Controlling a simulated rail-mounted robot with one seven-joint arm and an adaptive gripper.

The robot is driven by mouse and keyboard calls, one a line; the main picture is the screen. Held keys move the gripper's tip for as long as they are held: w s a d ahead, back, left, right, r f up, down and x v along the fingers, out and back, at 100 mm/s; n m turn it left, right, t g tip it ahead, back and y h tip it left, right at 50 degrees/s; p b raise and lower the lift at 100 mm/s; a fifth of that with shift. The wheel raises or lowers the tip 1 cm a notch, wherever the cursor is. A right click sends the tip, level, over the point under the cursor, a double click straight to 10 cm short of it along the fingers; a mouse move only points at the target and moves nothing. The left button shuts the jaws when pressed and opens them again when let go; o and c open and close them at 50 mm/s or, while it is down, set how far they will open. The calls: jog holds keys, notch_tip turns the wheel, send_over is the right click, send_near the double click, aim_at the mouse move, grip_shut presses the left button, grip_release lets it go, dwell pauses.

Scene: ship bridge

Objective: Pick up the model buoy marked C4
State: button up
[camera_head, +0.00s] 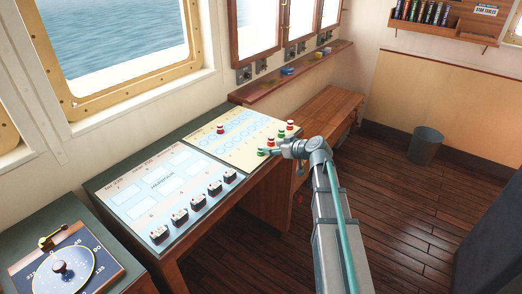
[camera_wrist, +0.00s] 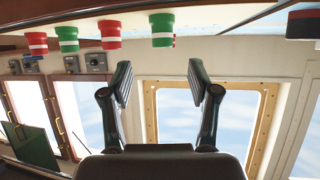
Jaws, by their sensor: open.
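Several small red or green model buoys with white bands stand on the yellow chart board (camera_head: 212,142). One red buoy (camera_head: 220,129) stands apart at the board's left. A row at the right edge holds a red buoy (camera_head: 290,125), a green one (camera_head: 282,134), a red one (camera_head: 270,142) and a green one (camera_head: 262,151). No C4 mark is readable. My gripper (camera_head: 273,151) is beside the near end of this row. In the wrist view, which is upside down, my gripper (camera_wrist: 160,82) is open with nothing between its fingers; the row (camera_wrist: 110,34) hangs along the top.
A white chart panel (camera_head: 162,184) with several dark ship-like blocks (camera_head: 197,202) adjoins on the left. A wooden bench (camera_head: 325,112) is behind the board, and a shelf (camera_head: 285,76) runs under the windows. A grey bin (camera_head: 425,146) stands on the open floor at right.

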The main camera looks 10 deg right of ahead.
aim_at(262, 147)
jog(key=shift+p+x, duration=1.45)
jog(key=shift+x, duration=2)
jog(key=shift+s+a, duration=0.1)
jog(key=shift+s, duration=0.05)
jog(key=c, duration=0.9)
